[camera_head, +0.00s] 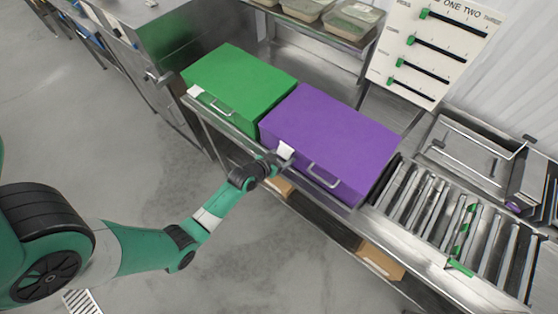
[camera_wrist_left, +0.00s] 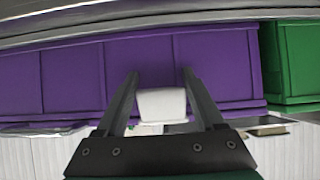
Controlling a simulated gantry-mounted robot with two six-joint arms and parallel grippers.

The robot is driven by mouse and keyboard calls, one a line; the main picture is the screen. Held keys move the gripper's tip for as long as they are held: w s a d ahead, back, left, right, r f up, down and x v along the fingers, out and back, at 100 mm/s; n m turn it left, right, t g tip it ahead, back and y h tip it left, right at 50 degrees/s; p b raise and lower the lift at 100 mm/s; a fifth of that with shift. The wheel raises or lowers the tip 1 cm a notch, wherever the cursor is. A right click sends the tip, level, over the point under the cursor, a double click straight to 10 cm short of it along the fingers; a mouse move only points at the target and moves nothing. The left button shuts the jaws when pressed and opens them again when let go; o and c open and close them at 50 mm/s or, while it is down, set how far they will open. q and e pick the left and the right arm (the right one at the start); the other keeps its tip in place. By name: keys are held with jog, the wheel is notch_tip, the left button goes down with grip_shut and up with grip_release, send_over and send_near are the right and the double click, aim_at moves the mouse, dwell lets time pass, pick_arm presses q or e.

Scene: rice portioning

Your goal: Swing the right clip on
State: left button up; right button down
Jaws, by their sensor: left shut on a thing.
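The purple box (camera_head: 330,135) stands on the steel counter with its lid surface closed and a metal handle (camera_head: 322,176) on its front. A white clip (camera_head: 286,151) is at the left part of its front edge. My left gripper (camera_head: 276,160) is at this clip. In the left wrist view the white clip (camera_wrist_left: 162,104) sits between the two fingers of my left gripper (camera_wrist_left: 160,76), in front of the purple box (camera_wrist_left: 75,75). The gripper is shut on it. How the clip sits against the box is hard to tell. My right gripper is not in view.
A green box (camera_head: 240,80) with its own white clip (camera_head: 195,91) stands directly left of the purple box. A roller conveyor (camera_head: 440,215) is on the right. A white panel with green sliders (camera_head: 435,50) stands behind. Trays (camera_head: 350,20) sit on the back shelf. The floor in front is clear.

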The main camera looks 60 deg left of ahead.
pick_arm(q)
jog(key=shift+w+a, duration=0.25)
